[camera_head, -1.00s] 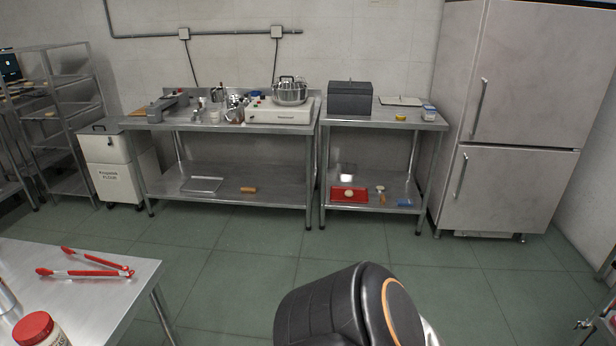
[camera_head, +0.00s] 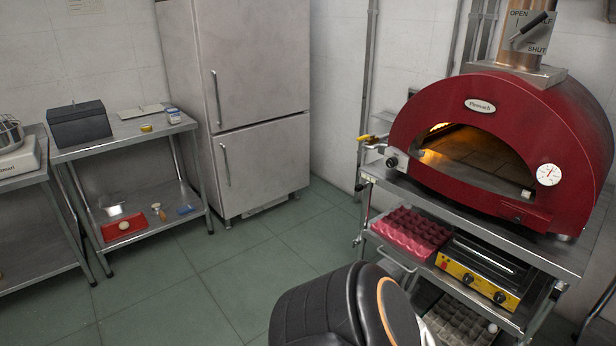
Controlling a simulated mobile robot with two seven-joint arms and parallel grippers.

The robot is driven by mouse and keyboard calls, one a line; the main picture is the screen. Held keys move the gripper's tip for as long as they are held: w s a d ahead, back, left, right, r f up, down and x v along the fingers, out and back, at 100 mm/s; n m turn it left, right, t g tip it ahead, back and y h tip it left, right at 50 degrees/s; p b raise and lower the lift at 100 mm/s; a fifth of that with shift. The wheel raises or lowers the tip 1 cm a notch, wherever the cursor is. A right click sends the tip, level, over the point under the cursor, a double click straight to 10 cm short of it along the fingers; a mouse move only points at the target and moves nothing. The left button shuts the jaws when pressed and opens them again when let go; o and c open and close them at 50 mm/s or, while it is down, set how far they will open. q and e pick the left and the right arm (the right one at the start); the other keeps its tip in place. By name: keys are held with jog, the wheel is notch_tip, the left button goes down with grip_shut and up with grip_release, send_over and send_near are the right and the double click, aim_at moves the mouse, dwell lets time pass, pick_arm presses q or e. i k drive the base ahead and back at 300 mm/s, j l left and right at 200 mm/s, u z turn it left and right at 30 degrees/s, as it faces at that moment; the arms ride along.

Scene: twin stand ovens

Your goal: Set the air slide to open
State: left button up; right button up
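A red domed oven (camera_head: 408,135) stands at the right, with a lit, glowing mouth. On its metal flue is a plate (camera_head: 523,45) marked OPEN, HALF and SHUT, with a dark lever (camera_head: 532,26) slanting up to the right, its upper end by HALF. A small red box-like fitting (camera_head: 523,214) sits low on the oven's front, right of the mouth; its setting is too small to read. No part is labelled as the air slide, so I cannot tell which it is. Neither gripper is in view.
The oven stands on a metal stand (camera_head: 573,268) with a yellow-fronted appliance (camera_head: 478,281) and red egg-tray-like stacks (camera_head: 412,232) below. A grey fridge (camera_head: 250,90) and a steel table (camera_head: 140,131) are left. Green floor (camera_head: 235,265) between is clear.

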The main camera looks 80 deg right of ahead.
aim_at(518, 217)
jog(key=j+z, duration=0.1)
jog(key=z, duration=3.75)
